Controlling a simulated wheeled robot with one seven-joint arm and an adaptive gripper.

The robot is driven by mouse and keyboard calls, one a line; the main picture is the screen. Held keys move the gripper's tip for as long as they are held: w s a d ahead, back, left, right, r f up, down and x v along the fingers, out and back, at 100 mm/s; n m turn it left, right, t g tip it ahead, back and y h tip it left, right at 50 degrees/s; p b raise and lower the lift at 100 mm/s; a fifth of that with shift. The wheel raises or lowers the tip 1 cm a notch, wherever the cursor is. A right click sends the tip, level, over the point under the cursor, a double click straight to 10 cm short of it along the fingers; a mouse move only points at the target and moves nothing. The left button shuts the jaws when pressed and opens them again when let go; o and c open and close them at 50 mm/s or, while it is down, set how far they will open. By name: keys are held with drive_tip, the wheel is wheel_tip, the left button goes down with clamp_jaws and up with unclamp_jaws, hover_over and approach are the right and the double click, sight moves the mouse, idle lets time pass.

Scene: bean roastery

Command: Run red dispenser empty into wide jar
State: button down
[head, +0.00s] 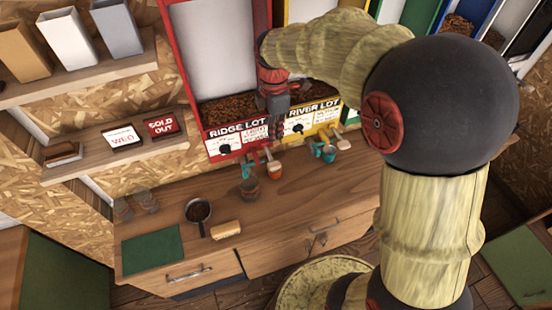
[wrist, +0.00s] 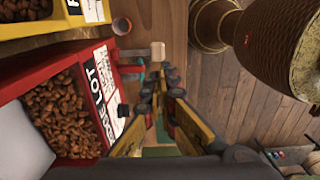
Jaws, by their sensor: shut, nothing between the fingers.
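The red dispenser (head: 222,134), labelled RIDGE LOT, stands against the wall with brown beans low behind its clear front. Its front and beans also show at the left of the wrist view (wrist: 102,75). A wood-tipped handle (head: 272,158) sticks out below it and shows in the wrist view (wrist: 157,52). A glass jar (head: 250,190) stands on the counter below the red dispenser; I cannot tell how much is in it. My gripper (head: 279,128) is shut and empty, in front of the red dispenser above the handle; its fingers also show in the wrist view (wrist: 160,82).
The yellow RIVER LOT dispenser (head: 292,130) adjoins on the right, with its own handle (head: 340,138). A dark pan (head: 198,212), a tan block (head: 226,230), a green mat (head: 152,250) and two glasses (head: 147,201) occupy the counter's left. The counter's front middle is clear.

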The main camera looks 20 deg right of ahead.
sight(275, 166)
drive_tip(key=shift+f, duration=0.1)
wheel_tip(275, 166, down, 14)
drive_tip(key=p, duration=0.2)
drive_tip(key=shift+p, duration=0.3)
drive_tip(key=shift+b, duration=0.3)
idle(0.3)
drive_tip(key=shift+s+f+t+b, duration=0.2)
drive_tip(key=shift+t+b, duration=0.1)
drive_tip(key=shift+b, duration=0.2)
